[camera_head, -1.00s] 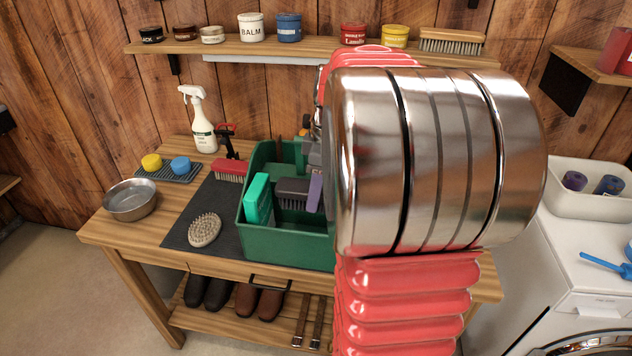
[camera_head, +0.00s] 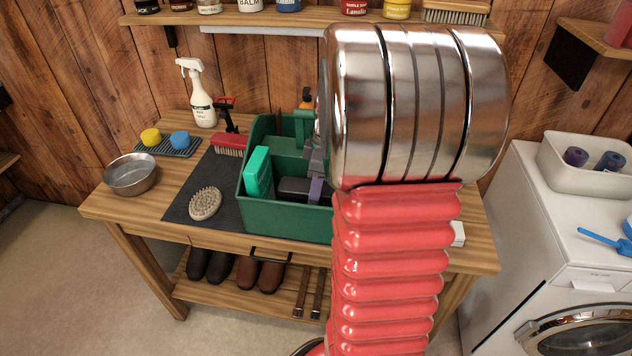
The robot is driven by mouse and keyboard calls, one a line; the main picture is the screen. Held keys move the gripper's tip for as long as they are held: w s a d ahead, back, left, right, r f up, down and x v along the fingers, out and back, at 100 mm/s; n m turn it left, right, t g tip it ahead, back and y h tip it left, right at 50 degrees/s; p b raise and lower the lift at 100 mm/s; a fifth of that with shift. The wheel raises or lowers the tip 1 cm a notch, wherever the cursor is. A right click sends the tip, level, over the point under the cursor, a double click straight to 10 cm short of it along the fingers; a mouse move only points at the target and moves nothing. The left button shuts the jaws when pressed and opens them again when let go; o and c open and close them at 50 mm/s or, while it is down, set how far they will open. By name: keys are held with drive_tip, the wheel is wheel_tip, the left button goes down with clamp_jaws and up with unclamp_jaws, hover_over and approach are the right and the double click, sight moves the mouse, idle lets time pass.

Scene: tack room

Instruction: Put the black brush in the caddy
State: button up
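The black brush (camera_head: 294,187) is inside the green caddy (camera_head: 285,219), low behind its front wall. Only its dark upper part shows; the bristles are hidden. My gripper (camera_head: 314,164) is over the caddy, just above the right end of the brush. My wrist and arm hide much of the gripper, so I cannot tell whether its fingers grip the brush. The caddy's right part is hidden behind my arm.
On the workbench (camera_head: 112,206) are a metal bowl (camera_head: 131,174), an oval brush (camera_head: 205,203), a red brush (camera_head: 229,144), a spray bottle (camera_head: 202,101) and two sponges on a rack. A shelf (camera_head: 225,19) with jars runs above. A white washer (camera_head: 520,215) stands right.

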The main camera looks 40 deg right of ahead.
drive_tip(key=shift+f, duration=1.8)
drive_tip(key=o, duration=1.4)
drive_tip(key=r, duration=0.4)
drive_tip(key=s+r, duration=0.1)
drive_tip(key=r, duration=0.4)
drive_tip(key=d+r, duration=0.1)
drive_tip(key=r, duration=0.3)
drive_tip(key=shift+s+d+r, duration=0.1)
drive_tip(key=shift+s+r, duration=0.15)
drive_tip(key=shift+r, duration=0.05)
